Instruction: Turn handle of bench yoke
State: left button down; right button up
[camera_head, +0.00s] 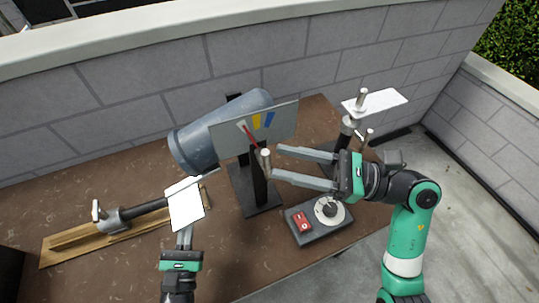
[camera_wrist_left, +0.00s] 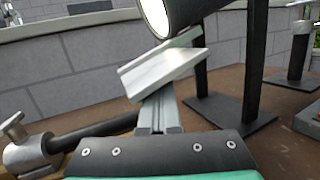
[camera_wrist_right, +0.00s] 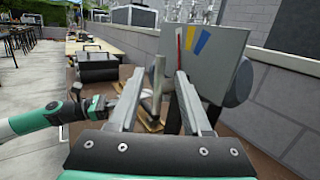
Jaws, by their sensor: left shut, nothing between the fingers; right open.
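The bench yoke holds a blue-grey cylinder (camera_head: 195,148) between black uprights on a black base (camera_head: 257,190). A grey panel (camera_head: 280,122) on it carries white, yellow and blue marks and a red needle near the white mark. The handle, an upright grey peg (camera_head: 265,160), stands in front of the panel. My right gripper (camera_head: 272,162) is open at the handle. In the right wrist view the handle (camera_wrist_right: 158,75) shows between the finger lines; contact cannot be told. My left gripper (camera_head: 184,236) is shut and empty, just below a white plate (camera_head: 187,207).
A control box (camera_head: 305,221) with a red switch and dial sits below my right arm. A clamp (camera_head: 114,219) with a black rod lies on a wooden board at left. A stand with a white plate (camera_head: 383,101) is at right. A block wall closes the back.

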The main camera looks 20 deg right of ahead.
jog(key=r+v, duration=0.1)
jog(key=v, duration=0.6)
jog(key=shift+s+d+f, duration=0.25)
jog(key=shift+d+f, duration=0.05)
jog(key=shift+f, duration=0.25)
pick_arm(q)
jog(key=shift+f, duration=0.15)
pick_arm(e)
jog(key=shift+f, duration=0.15)
pick_arm(q)
jog(key=shift+f+b, duration=1.9)
jog(key=shift+b, duration=0.05)
pick_arm(e)
notch_tip(320, 180, down, 4)
jog(key=shift+r, duration=0.15)
